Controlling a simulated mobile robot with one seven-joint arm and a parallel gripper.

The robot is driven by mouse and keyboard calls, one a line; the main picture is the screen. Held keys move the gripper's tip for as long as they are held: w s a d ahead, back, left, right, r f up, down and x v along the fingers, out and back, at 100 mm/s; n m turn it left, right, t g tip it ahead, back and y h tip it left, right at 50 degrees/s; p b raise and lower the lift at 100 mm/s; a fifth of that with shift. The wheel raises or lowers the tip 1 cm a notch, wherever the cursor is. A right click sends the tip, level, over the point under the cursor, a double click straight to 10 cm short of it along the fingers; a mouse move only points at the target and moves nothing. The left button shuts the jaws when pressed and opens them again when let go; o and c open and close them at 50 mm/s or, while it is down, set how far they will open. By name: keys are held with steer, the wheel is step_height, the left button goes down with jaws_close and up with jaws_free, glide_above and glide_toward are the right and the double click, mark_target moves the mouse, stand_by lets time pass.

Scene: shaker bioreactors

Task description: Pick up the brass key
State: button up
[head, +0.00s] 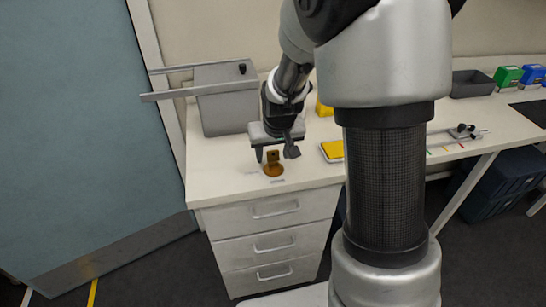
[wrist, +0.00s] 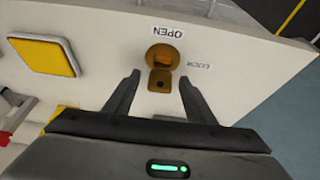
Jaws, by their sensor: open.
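The brass key (head: 273,164) stands on the white countertop near its front left corner, with a round base and an upright tab. My gripper (head: 276,154) is open just above and around the key's upper part. In the wrist view the two fingers (wrist: 155,95) lie on either side of the key's tab, with gaps between. I cannot tell the exact height of the fingertips against the tab.
A yellow pad in a white frame (head: 332,150) lies right of the key. A grey box with a long metal handle (head: 225,98) stands behind left. A dark tray (head: 472,83) and green and blue boxes (head: 508,76) stand at the far right. Drawers (head: 273,243) are below.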

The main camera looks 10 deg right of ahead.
steer(key=c, duration=1.2)
